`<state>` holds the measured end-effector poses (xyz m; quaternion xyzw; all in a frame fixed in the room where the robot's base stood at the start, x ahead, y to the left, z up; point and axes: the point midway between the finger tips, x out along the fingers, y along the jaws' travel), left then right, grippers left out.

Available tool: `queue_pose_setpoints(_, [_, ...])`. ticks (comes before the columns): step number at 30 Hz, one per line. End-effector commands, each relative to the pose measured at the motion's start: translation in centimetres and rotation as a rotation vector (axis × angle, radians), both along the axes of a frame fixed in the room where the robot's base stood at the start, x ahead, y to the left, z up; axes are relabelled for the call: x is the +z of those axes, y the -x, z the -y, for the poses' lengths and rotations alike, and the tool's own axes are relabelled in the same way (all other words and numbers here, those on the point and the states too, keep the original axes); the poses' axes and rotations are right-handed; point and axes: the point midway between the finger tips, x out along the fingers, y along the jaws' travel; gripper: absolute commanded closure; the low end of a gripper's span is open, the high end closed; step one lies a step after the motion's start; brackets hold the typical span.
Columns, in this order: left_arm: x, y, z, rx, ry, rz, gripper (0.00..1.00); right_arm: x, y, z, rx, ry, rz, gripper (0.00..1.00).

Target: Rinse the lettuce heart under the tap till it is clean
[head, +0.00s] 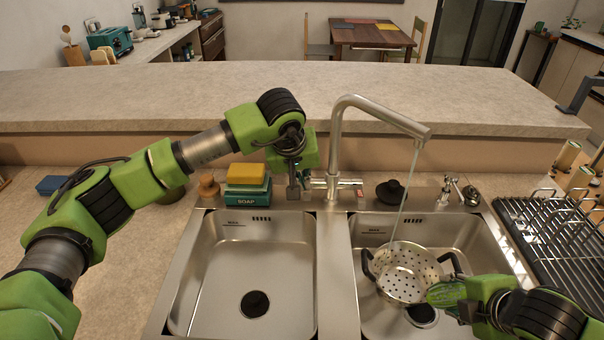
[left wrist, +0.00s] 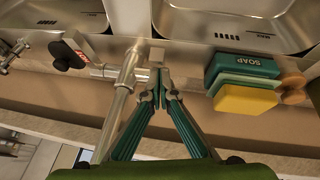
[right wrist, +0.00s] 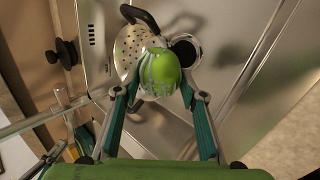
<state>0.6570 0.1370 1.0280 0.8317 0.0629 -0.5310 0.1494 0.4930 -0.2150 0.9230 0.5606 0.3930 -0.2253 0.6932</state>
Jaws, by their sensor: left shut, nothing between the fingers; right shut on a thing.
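The lettuce heart (right wrist: 161,72) is bright green with pale streaks. My right gripper (head: 458,298) is shut on it, at the right rim of the perforated metal colander (head: 402,272) in the right basin. The lettuce also shows in the head view (head: 444,293), partly hidden by the gripper. The tap (head: 340,135) is running. Its thin stream falls into the colander, left of the lettuce. My left gripper (head: 293,190) is shut and empty, pointing down beside the tap's base. In the left wrist view its fingertips (left wrist: 158,78) meet near the tap body (left wrist: 124,92).
The left basin (head: 240,270) is empty. A soap box with sponges (head: 246,180) stands behind it, near my left gripper. A black stopper (head: 391,192) lies behind the right basin. A dish rack (head: 550,235) stands at the right. The raised counter (head: 180,95) behind is clear.

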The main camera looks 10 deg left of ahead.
Motion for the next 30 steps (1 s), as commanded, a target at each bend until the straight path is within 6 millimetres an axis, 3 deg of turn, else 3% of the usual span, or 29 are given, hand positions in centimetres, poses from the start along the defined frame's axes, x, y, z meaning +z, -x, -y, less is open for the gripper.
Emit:
queue_pose_setpoints(8, [-0.2, 0.0, 0.0, 0.000, 0.000, 0.001, 1.00, -0.3, 0.0, 0.0, 0.000, 0.000, 0.001, 0.84])
queue_pose_setpoints(18, [-2.1, 1.2, 0.2, 0.001, -0.001, 0.003, 1.00, -4.0, 0.0, 0.0, 0.000, 0.000, 0.001, 0.84])
queue_pose_setpoints(30, [-2.1, 1.5, 0.3, 0.000, -0.001, -0.004, 1.00, -4.0, 0.0, 0.0, 0.000, 0.000, 0.001, 0.84])
